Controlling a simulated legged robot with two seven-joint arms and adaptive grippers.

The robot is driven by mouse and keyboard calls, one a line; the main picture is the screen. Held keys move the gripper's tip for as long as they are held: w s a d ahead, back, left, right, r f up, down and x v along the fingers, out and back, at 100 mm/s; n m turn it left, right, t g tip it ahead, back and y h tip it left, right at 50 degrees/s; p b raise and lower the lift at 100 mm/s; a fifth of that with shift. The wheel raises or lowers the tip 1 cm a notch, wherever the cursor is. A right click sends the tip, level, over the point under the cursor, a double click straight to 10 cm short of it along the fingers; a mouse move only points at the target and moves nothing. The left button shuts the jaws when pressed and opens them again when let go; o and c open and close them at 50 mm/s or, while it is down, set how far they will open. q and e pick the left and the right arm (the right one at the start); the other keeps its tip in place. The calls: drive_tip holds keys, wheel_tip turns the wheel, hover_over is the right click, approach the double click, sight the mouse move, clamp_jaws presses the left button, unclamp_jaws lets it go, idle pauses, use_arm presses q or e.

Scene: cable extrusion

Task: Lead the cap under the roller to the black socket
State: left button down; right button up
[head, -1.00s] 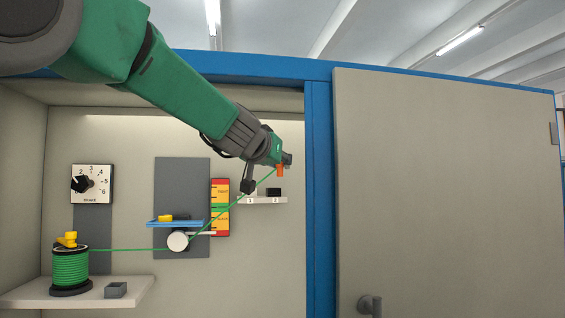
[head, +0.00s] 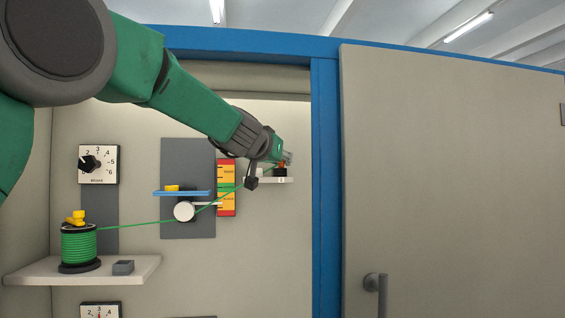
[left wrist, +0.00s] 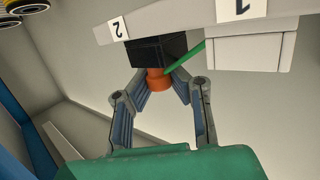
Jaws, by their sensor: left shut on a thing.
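My left gripper (head: 283,159) is shut on the orange cap (left wrist: 158,78), which also shows in the head view (head: 282,164). The cap is right at the black socket (left wrist: 158,50), above it in the head view (head: 280,173), and appears to touch it. I cannot tell whether it is seated. The green cable (head: 140,224) runs from the spool (head: 79,244) under the white roller (head: 184,212), then slants up to the cap. The socket sits on a small white shelf by label 2. My right gripper is not in view.
A white block (left wrist: 252,46) by label 1 stands beside the black socket. A blue bar (head: 182,193) is above the roller, with a coloured gauge (head: 227,190) to its right. A brake dial (head: 99,164) is on the left. A cabinet door (head: 450,180) stands right.

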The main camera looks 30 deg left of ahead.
use_arm(q)
drive_tip(key=shift+a, duration=0.25)
drive_tip(key=shift+a+f, duration=0.15)
drive_tip(key=shift+f, duration=0.1)
drive_tip(key=c, duration=1.5)
unclamp_jaws()
drive_tip(key=shift+d, duration=0.2)
drive_tip(key=shift+s, duration=0.15)
drive_tip(key=v, duration=0.6)
drive_tip(key=shift+s, duration=0.2)
